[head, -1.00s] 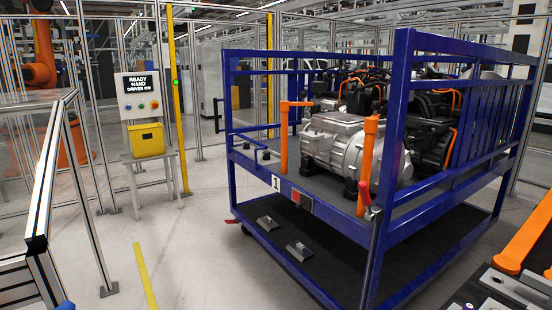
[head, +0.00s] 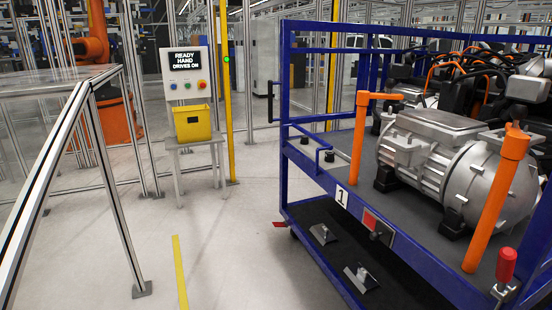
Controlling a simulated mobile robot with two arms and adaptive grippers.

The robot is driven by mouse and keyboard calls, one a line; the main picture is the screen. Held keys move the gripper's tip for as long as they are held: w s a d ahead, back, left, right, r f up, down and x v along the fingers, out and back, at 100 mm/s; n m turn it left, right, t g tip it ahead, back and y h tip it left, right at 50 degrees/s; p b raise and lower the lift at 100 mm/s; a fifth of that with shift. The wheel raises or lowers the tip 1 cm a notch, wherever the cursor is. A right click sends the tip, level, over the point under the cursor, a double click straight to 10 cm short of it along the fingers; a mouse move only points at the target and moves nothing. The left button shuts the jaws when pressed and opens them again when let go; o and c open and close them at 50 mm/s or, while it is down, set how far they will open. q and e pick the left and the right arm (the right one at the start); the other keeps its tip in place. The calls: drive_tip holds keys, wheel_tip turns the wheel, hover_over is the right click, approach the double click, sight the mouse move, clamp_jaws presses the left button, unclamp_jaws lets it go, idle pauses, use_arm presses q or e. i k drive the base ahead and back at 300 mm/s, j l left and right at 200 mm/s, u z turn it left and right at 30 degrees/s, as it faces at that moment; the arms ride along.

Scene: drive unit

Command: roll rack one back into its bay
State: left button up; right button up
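Rack one (head: 331,184) is a blue wheeled frame at the right, with a white "1" label (head: 341,197) on its front edge. It carries a silver drive unit (head: 425,160) with orange cables behind it. Two orange posts stand on its near side, one at the left (head: 358,140) and one at the right (head: 497,200). A red-knobbed lever (head: 506,265) is at the near right corner. The rack's right side is cut off by the picture edge. The bay is not clearly identifiable. Neither of my grippers shows.
A control panel (head: 188,75) reads "READY HAND DRIVES ON", above a yellow bin (head: 193,122) on a stand. A yellow floor line (head: 180,270) runs left of the rack. Grey floor between is clear.

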sight(430, 167)
drive_tip(key=i+u, duration=0.3)
drive_tip(key=i, duration=0.55)
drive_tip(key=i+l+u, duration=0.15)
drive_tip(key=i+u, duration=0.2)
drive_tip(key=i, duration=0.5)
